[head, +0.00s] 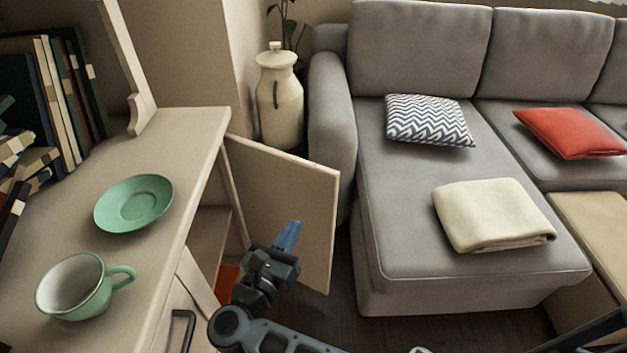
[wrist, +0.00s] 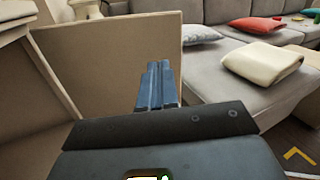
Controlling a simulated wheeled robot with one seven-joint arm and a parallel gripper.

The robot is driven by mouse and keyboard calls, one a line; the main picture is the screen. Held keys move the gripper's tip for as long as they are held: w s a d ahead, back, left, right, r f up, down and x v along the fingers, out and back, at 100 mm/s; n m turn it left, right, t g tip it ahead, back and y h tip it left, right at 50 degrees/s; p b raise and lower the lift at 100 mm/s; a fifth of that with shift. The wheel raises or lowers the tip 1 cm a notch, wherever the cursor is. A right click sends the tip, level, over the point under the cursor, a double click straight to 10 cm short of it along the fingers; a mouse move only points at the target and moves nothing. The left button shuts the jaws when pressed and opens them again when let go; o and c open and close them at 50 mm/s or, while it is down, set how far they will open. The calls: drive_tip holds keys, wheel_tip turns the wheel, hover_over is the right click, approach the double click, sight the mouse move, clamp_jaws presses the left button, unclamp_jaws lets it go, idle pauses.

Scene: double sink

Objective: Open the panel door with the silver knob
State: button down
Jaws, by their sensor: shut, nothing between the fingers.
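The panel door (head: 285,200) is a cream panel on the cabinet below the shelf top. It stands swung well out from the cabinet, toward the sofa, and its inner face shows. It also fills the left middle of the wrist view (wrist: 100,65). No silver knob is visible; the door's outer face is hidden. My gripper (head: 289,232) is in front of the door's inner face in the head view, with its blue fingers together and empty. In the wrist view the fingers (wrist: 155,80) overlap the door near its right edge; I cannot tell whether they touch it.
The cabinet top (head: 185,140) holds a green saucer (head: 133,203), a green cup (head: 75,287) and books (head: 60,95). A dark handle (head: 181,330) is on the cabinet front. A grey sofa (head: 400,200) stands right of the door, a cream vase (head: 279,100) behind it.

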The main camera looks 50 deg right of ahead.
sight(321, 183)
drive_tip(key=w+d+p, duration=0.1)
drive_tip(key=d, duration=0.2)
drive_tip(key=w+d+m+g, duration=0.1)
drive_tip(key=d, duration=0.3)
drive_tip(key=w+d+m+p, duration=0.1)
drive_tip(key=d, duration=0.3)
drive_tip(key=shift+d+r+g+p, duration=0.2)
drive_tip(key=shift+d+g+p, duration=0.05)
drive_tip(key=shift+g+p, duration=0.05)
